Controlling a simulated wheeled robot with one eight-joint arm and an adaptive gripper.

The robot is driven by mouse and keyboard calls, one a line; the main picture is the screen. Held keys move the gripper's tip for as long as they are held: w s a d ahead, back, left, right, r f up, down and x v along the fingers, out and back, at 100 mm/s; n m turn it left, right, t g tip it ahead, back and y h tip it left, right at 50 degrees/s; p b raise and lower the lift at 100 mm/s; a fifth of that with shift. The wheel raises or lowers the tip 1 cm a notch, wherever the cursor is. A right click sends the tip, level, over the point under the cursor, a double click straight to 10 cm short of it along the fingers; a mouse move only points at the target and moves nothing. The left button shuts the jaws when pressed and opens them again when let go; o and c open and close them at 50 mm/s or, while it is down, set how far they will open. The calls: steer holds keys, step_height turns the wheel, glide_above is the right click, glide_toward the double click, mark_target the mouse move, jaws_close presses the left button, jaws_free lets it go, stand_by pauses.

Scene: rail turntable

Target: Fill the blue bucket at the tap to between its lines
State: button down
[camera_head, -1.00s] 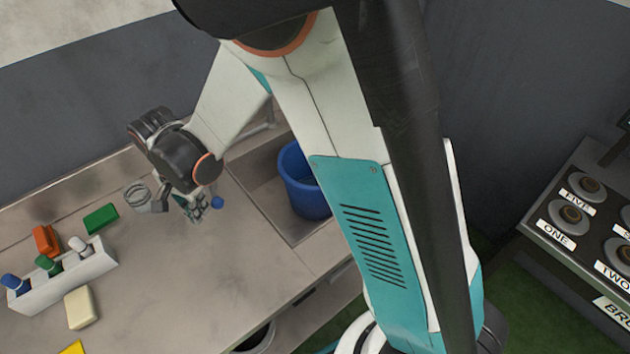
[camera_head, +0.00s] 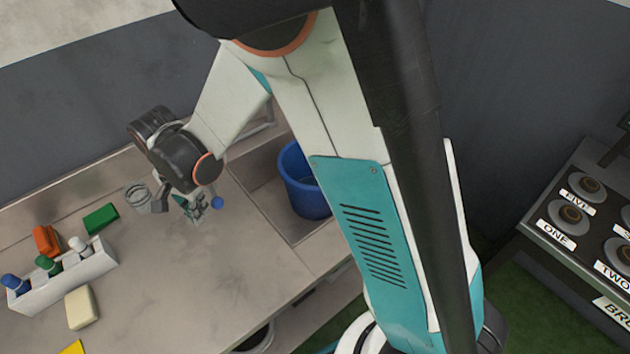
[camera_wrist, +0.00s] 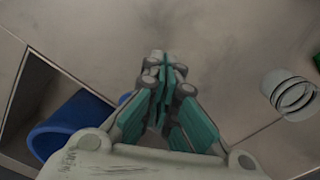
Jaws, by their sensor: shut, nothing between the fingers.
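The blue bucket (camera_head: 302,192) stands upright in the sink recess, partly hidden by my arm. Its rim and side also show at the lower left of the wrist view (camera_wrist: 66,126). Its lines and water level cannot be made out. A small blue knob (camera_head: 217,202) is just right of my gripper (camera_head: 194,216), over the counter by the sink's left edge. In the wrist view my gripper (camera_wrist: 161,85) is shut and empty, with the knob mostly hidden behind its left finger. A grey metal bar (camera_head: 262,127), perhaps part of the tap, shows behind my arm; no spout is clear.
A grey ringed cylinder (camera_head: 140,197) stands left of my gripper. Farther left are a green block (camera_head: 101,218), a white caddy of bottles (camera_head: 68,276) and a cream block (camera_head: 81,307). The front middle of the counter (camera_head: 200,290) is clear.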

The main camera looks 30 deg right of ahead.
stand_by(0.4)
step_height(320, 180, up, 7)
steer(key=d+p, duration=0.1)
steer(key=p, duration=0.3)
steer(key=shift+w+d, duration=0.2)
steer(key=shift+d, duration=0.2)
stand_by(1.0)
stand_by(0.3)
